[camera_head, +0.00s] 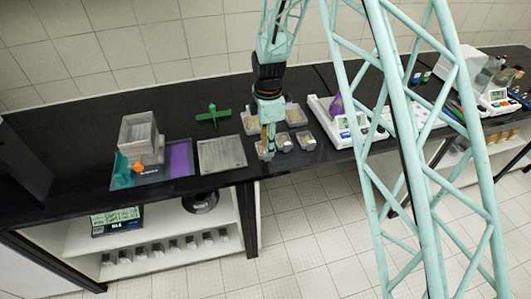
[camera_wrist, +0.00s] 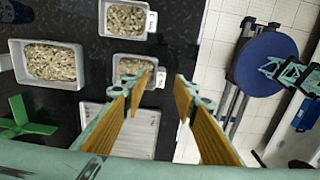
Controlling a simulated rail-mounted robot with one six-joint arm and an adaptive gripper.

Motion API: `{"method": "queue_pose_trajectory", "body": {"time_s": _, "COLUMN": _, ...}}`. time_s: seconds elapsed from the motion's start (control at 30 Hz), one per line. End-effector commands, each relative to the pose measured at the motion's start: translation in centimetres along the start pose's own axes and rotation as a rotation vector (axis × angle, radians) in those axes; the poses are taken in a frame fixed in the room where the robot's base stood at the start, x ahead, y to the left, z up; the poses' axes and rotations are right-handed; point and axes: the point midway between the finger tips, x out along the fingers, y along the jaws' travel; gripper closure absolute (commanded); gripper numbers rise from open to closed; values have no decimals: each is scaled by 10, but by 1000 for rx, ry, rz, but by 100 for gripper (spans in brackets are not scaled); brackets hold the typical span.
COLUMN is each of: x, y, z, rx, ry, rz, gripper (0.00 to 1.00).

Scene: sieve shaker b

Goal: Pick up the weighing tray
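Small pale trays filled with grainy beige material stand near the counter's front edge: a middle one (camera_head: 284,142), a right one (camera_head: 306,140), and one (camera_head: 262,152) partly hidden by my gripper (camera_head: 267,142). I cannot tell which is the weighing tray. In the wrist view, my gripper (camera_wrist: 166,82) is open and empty, with its yellow fingers apart. A small tray with a tab (camera_wrist: 125,66) lies left of the fingertips, partly covered by the left finger. Another small tray (camera_wrist: 127,18) is above it. I cannot tell whether a finger touches the near tray.
Larger filled trays (camera_head: 250,122) stand behind, with a green cross-shaped stand (camera_head: 213,115). A ridged grey plate (camera_head: 222,153) is at left, beside a sieve setup (camera_head: 141,140). The counter edge drops to open floor.

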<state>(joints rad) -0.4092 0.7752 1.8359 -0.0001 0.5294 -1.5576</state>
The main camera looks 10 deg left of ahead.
Motion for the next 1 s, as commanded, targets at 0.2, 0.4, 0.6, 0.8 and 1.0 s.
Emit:
{"method": "queue_pose_trajectory", "body": {"time_s": 0.2, "x": 20, "y": 0, "z": -1, "rx": 0, "ry": 0, "rz": -2, "gripper": 73}}
{"method": "queue_pose_trajectory", "body": {"time_s": 0.4, "x": 36, "y": 0, "z": -1, "rx": 0, "ry": 0, "rz": -2, "gripper": 73}}
{"method": "queue_pose_trajectory", "body": {"time_s": 0.6, "x": 41, "y": 0, "z": -1, "rx": 0, "ry": 0, "rz": 0, "gripper": 73}}
{"method": "queue_pose_trajectory", "body": {"time_s": 0.8, "x": 41, "y": 0, "z": -1, "rx": 0, "ry": 0, "rz": -1, "gripper": 73}}
{"method": "queue_pose_trajectory", "body": {"time_s": 1.0, "x": 41, "y": 0, "z": -1, "rx": 0, "ry": 0, "rz": -1, "gripper": 73}}
